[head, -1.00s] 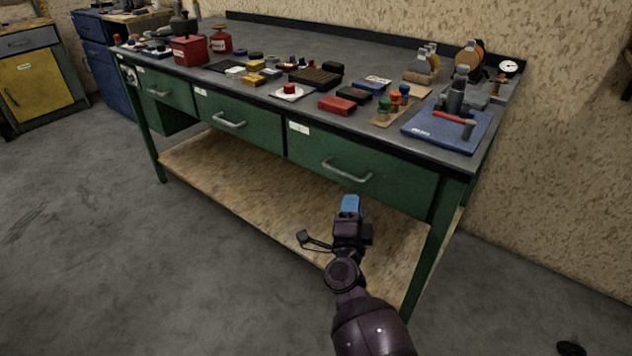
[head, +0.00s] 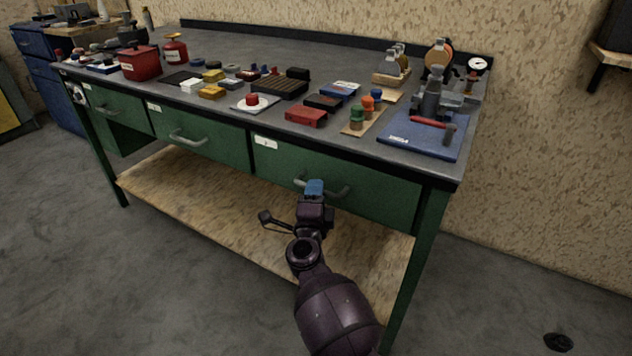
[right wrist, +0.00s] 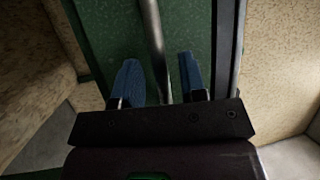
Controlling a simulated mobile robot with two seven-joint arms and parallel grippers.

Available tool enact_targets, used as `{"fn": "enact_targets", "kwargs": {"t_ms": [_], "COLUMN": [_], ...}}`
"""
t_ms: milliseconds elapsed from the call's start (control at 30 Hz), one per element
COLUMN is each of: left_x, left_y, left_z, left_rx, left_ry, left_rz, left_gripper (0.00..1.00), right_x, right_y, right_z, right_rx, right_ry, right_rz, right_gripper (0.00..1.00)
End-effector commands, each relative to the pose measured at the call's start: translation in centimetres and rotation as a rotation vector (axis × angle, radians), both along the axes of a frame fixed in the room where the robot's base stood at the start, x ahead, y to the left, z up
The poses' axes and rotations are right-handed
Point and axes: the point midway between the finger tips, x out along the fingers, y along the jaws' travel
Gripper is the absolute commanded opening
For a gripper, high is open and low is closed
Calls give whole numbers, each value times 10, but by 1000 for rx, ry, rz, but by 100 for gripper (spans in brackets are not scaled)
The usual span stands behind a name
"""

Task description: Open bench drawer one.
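The green workbench has a row of drawers with grey bar handles and small white labels too small to read. The right-hand drawer (head: 375,196) is closed, and so are the middle drawer (head: 210,150) and the left drawer (head: 110,110). My right gripper (head: 314,186) is in front of the right-hand drawer, overlapping the left part of its handle (head: 340,192). In the right wrist view the blue fingers of this gripper (right wrist: 160,78) are apart, with the handle (right wrist: 154,40) running between them. Whether either finger touches it is unclear. My left gripper is not in view.
A wooden lower shelf (head: 200,200) runs beneath the drawers.

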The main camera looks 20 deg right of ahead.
Motion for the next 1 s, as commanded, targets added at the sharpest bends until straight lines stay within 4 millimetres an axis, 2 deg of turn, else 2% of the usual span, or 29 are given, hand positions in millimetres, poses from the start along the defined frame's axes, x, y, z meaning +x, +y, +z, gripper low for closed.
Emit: {"fn": "enact_targets", "kwargs": {"t_ms": [500, 767, 1000], "left_x": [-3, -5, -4], "left_y": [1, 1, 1], "left_z": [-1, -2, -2], "left_rx": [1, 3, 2], "left_ry": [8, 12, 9], "left_rz": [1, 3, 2], "left_gripper": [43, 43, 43], "right_x": [3, 3, 3], "right_y": [-4, -4, -4], "right_z": [3, 3, 3], "right_rx": [0, 0, 0], "right_ry": [0, 0, 0], "right_rz": [1, 1, 1], "right_gripper": [39, 0, 0]}}
